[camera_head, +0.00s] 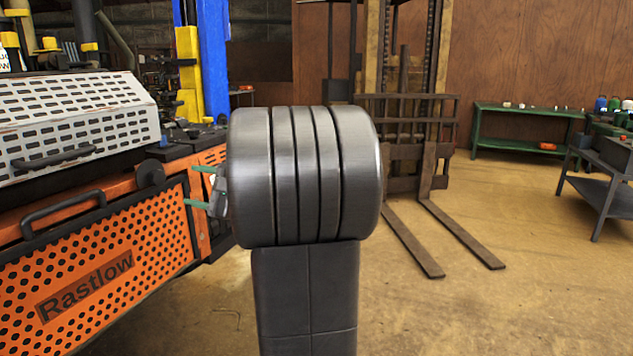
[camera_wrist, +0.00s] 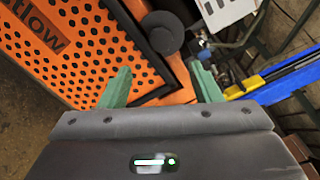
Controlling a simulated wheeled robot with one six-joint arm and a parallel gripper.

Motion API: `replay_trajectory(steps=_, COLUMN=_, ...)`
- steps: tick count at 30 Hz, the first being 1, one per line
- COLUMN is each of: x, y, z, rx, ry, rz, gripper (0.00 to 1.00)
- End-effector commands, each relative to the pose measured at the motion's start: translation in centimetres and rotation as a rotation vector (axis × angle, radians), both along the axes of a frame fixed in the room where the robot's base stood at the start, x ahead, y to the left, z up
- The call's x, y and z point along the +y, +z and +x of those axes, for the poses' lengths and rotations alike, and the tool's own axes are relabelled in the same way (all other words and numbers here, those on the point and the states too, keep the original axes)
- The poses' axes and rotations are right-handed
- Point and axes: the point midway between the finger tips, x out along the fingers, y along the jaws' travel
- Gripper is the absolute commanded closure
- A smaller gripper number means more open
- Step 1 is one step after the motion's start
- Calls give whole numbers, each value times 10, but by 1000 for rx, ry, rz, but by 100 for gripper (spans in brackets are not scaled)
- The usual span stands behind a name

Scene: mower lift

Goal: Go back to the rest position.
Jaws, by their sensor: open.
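My gripper (camera_wrist: 161,84) shows in the wrist view with its two green fingers spread apart and nothing between them. It faces the orange mower (camera_wrist: 85,45), whose perforated side panel and round dark knob lie beyond the fingertips. In the head view my arm's large grey joint fills the middle. The green fingertips (camera_head: 199,186) stick out to its left, close to the front corner of the orange mower (camera_head: 110,262). I cannot tell whether they touch it. The rest of my gripper is mostly hidden behind the joint.
A blue and yellow lift post (camera_head: 212,60) stands behind the mower. A forklift (camera_head: 405,120) with its forks low is at the back, right of centre. A green table (camera_head: 525,112) and a grey stand (camera_head: 605,160) are at the right. The floor at front right is clear.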

Motion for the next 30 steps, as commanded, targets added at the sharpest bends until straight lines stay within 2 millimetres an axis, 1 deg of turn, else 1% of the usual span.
replay_trajectory(steps=1, x=10, y=0, z=4, rx=0, ry=3, rz=1, gripper=42)
replay_trajectory(steps=15, x=97, y=1, z=39, rx=-1, ry=3, rz=1, gripper=42)
replay_trajectory(steps=16, x=101, y=1, z=41, rx=4, ry=1, rz=2, gripper=42)
replay_trajectory(steps=18, x=97, y=6, z=41, rx=47, ry=-2, rz=19, gripper=42)
replay_trajectory(steps=30, x=96, y=5, z=40, rx=258, ry=-2, rz=107, gripper=42)
